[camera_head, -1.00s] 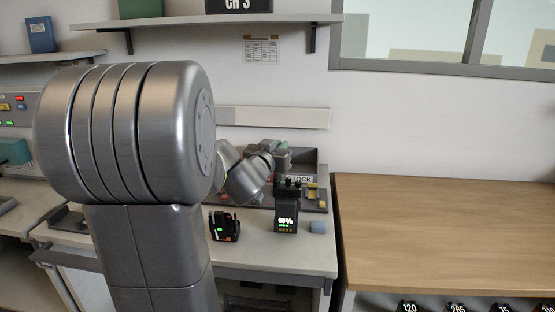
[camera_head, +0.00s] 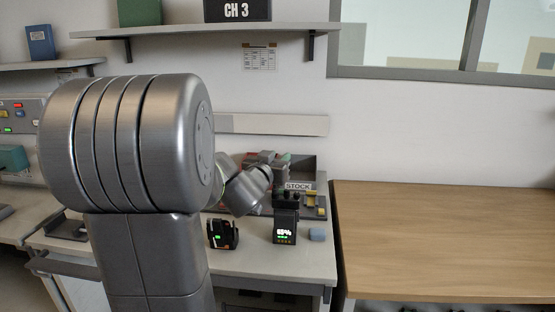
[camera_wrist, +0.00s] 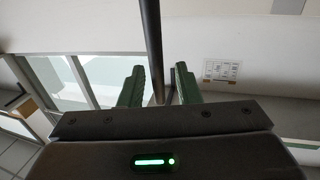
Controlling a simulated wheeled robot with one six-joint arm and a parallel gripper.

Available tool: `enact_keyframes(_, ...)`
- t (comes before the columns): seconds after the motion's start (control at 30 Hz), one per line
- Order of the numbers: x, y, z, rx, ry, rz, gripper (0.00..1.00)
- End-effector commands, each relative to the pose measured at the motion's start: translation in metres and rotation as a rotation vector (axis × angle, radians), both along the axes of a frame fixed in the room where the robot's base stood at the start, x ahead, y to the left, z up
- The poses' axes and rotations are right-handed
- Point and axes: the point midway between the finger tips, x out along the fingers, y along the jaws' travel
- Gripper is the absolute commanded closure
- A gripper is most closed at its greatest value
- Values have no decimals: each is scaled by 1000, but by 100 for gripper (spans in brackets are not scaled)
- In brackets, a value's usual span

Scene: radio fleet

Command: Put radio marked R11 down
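I cannot make out the marking R11 in any view. In the wrist view my gripper (camera_wrist: 160,85) shows two dark green fingers standing apart. A dark rod (camera_wrist: 153,40) runs up between them; I cannot tell what it belongs to or whether it is gripped. No radio body shows there. A dark upright device (camera_head: 286,218) with top knobs and a lit percentage display stands on the bench. A smaller black and orange unit (camera_head: 223,234) with a green light stands left of it.
A tray labelled STOCK (camera_head: 299,186) is at the bench's back. A small blue block (camera_head: 317,235) lies right of the upright device. The wooden table (camera_head: 440,235) at right is bare.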

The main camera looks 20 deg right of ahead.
Motion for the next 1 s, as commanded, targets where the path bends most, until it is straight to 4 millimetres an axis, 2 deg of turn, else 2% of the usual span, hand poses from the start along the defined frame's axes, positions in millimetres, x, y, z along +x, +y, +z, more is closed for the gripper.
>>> enact_keyframes(0.17,-17,19,2,-1,-1,3,70)
enact_keyframes(0.4,-52,56,3,0,-1,4,70)
enact_keyframes(0.6,-74,78,2,-1,-2,2,70)
enact_keyframes(0.77,-82,86,1,0,0,0,70)
enact_keyframes(1.0,-83,87,1,-1,-1,0,70)
